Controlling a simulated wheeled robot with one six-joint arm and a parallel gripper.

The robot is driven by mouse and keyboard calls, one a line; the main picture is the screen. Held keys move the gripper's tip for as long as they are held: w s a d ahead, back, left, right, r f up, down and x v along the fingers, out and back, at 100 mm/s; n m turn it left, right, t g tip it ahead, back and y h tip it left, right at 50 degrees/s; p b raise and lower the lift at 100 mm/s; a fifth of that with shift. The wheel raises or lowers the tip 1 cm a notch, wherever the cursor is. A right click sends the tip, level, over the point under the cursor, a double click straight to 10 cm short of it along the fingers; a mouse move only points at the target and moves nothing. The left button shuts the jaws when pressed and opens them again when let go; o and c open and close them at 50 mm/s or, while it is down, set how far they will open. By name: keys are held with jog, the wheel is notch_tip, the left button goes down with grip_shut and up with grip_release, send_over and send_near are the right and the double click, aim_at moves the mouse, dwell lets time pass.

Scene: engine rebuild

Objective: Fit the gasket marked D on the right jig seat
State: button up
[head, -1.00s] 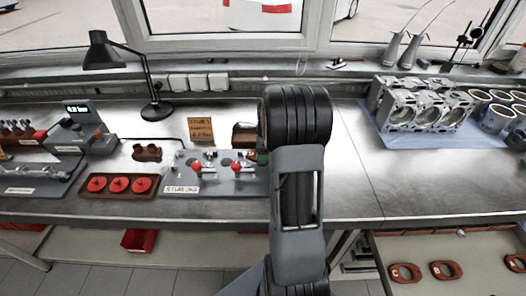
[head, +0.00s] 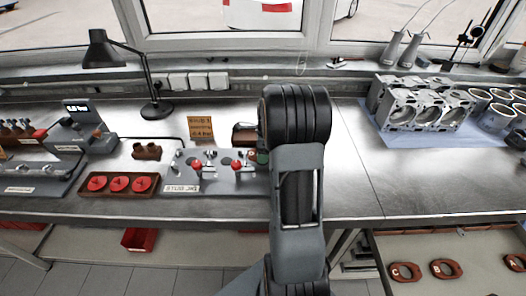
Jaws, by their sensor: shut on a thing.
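The grey jig (head: 222,184) lies on the bench left of my arm, with two red-knobbed clamps and dark round seats. Its right end runs behind my arm, so the right seat is partly hidden at best. My gripper is hidden behind my own arm links. No gasket marked D can be made out. A small reddish-brown patch shows at the arm's left edge above the jig, too small to identify. Gaskets marked C (head: 404,272), B (head: 446,270) and A (head: 515,262) lie in the open drawer at lower right.
A brown tray (head: 118,193) with red round parts stands left of the jig. An orange sign (head: 200,129) and a black lamp (head: 150,82) stand behind. An engine block (head: 425,105) sits on a blue mat at right.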

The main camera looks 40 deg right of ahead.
jog(key=shift+f+b, duration=0.6)
jog(key=shift+f, duration=0.7)
dwell(1.3)
jog(key=o, duration=1)
jog(key=shift+r, duration=0.2)
notch_tip(320, 180, up, 7)
jog(key=p, duration=0.6)
dwell(0.6)
